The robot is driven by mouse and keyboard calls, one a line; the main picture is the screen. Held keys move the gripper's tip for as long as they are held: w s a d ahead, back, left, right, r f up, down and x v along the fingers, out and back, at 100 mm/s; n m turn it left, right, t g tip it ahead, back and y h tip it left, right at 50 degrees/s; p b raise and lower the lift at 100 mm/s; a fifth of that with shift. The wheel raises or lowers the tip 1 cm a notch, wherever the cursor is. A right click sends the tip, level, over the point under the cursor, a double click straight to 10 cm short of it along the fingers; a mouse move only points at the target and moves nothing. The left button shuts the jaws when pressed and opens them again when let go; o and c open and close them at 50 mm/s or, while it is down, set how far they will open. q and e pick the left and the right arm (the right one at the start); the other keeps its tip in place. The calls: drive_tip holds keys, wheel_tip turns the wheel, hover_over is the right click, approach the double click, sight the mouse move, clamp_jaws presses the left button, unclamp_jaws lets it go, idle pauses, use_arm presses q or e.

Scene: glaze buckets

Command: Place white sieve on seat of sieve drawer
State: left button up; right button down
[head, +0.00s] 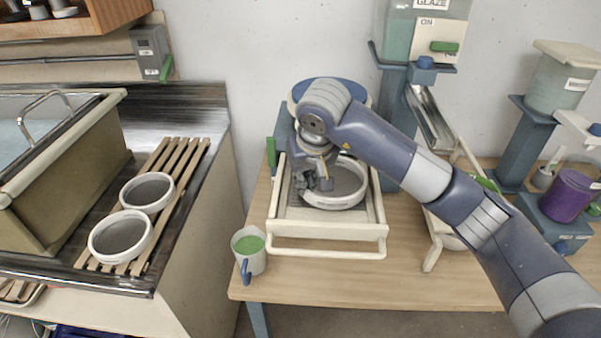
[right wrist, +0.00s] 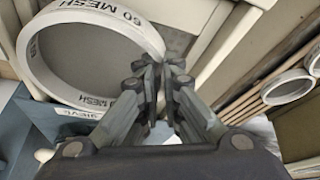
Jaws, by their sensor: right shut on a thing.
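The white sieve (head: 335,204) is a round white ring with grey mesh, over the open sieve drawer (head: 327,231). My right gripper (head: 322,184) is shut on the left part of its rim. In the right wrist view the sieve (right wrist: 92,15) shows "60 MESH" lettering, and the fingertips (right wrist: 160,72) pinch its rim. The drawer is a pale frame with a front handle, pulled out. The sieve covers its seat, and I cannot tell whether the sieve rests there or hovers just above. My left gripper is not in view.
Two other white sieves (head: 147,192) (head: 120,236) lie on a slatted wooden rack (head: 188,160) at the left. A mug of green glaze (head: 249,250) stands left of the drawer. A tilted chute (head: 431,118) and glaze dispensers stand right. The tabletop front is mostly clear.

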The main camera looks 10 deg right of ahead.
drive_tip(key=shift+w+f, duration=0.1)
drive_tip(key=shift+w, duration=0.3)
drive_tip(key=shift+w+a+f+p, duration=0.15)
drive_tip(key=shift+w+f+p, duration=0.65)
drive_tip(key=shift+w+f, duration=0.3)
drive_tip(key=shift+w, duration=0.15)
drive_tip(key=c, duration=1.8)
unclamp_jaws()
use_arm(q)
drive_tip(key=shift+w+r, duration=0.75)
use_arm(e)
drive_tip(key=shift+f, duration=0.1)
